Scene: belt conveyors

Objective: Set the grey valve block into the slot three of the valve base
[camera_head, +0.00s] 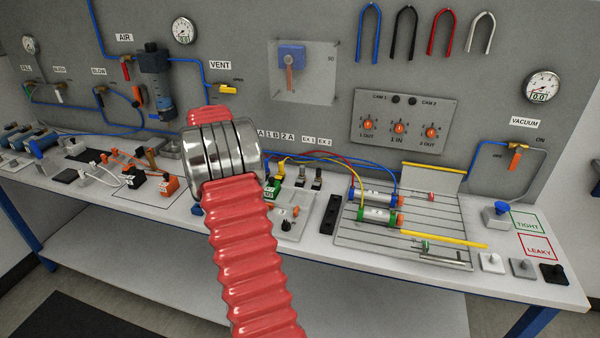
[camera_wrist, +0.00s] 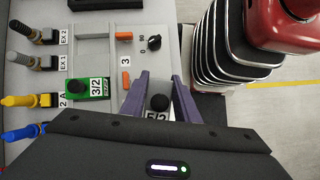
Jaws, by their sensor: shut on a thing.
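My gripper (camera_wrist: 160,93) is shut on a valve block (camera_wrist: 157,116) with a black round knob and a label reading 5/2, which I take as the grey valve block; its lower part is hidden. The grey valve base (camera_wrist: 106,42) lies under and left of it in the wrist view. A green 3/2 block (camera_wrist: 88,89) sits on the base at left. The label 3 (camera_wrist: 125,62) stands between two orange pieces, left of my fingers. In the head view the base (camera_head: 289,230) is partly behind my red arm, and my gripper cannot be made out.
Air fittings marked EX 1, EX 2 and 2 A line the base's left side, with a yellow plug (camera_wrist: 28,100) and a blue plug (camera_wrist: 24,131). A black dial (camera_wrist: 154,43) is at the far end. A grooved plate with cylinders (camera_head: 350,255) lies to the right in the head view.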

